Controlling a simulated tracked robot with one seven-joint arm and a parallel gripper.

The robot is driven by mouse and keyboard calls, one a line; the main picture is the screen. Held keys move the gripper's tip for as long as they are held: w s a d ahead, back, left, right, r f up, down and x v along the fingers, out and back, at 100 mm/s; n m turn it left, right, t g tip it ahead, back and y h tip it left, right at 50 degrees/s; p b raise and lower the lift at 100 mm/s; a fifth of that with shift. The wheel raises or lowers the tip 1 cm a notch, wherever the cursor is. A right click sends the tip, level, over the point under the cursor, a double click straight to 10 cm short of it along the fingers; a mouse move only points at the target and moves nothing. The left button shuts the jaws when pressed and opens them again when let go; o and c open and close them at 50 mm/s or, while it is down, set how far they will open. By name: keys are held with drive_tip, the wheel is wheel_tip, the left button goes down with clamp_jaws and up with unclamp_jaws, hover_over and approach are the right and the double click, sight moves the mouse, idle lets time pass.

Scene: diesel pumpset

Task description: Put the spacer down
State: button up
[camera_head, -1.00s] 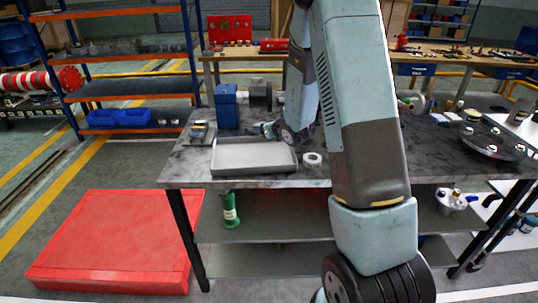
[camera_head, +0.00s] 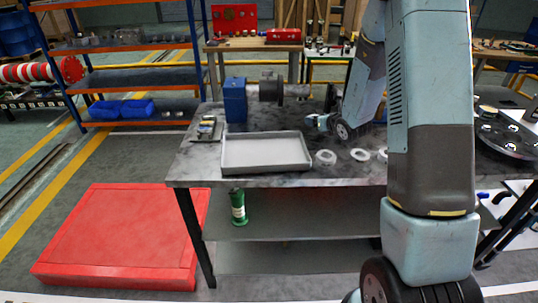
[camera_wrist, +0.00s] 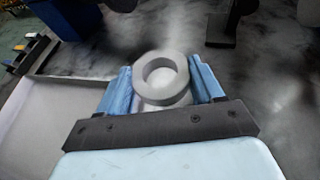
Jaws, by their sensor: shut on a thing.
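My gripper (camera_wrist: 160,85) is shut on a grey ring-shaped spacer (camera_wrist: 146,84), held between its blue fingers in the wrist view. In the head view my gripper (camera_head: 318,122) is over the workbench, just right of the back right corner of a grey tray (camera_head: 265,168). The held spacer cannot be made out there. The wrist view shows the tray's pale floor and rim (camera_wrist: 50,110) to the left of the fingers. Several pale rings lie on the bench right of the tray, including one near ring (camera_head: 318,158); my arm may hide more.
A blue box (camera_head: 235,102) and a dark machine part (camera_head: 270,88) stand behind the tray. Small parts (camera_head: 207,130) lie at its left. A large round flange (camera_head: 505,135) sits at the far right.

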drive_tip(key=shift+r, duration=0.1)
drive_tip(key=s+a+r+n+g+y, duration=0.3)
drive_tip(key=s+a+n+g+y, duration=0.15)
drive_tip(key=s, duration=0.45)
drive_tip(key=s+a+r+n+g+y, duration=0.35)
drive_tip(key=s+n, duration=0.25)
drive_tip(key=s, duration=0.2)
hover_over(268, 154)
drive_tip(key=shift+y, duration=0.4)
wheel_tip(268, 154, down, 10)
drive_tip(key=shift+s+d+f, duration=0.1)
drive_tip(key=shift+s+f, duration=0.05)
drive_tip(key=shift+f, duration=1.6)
drive_tip(key=shift+f, duration=0.3)
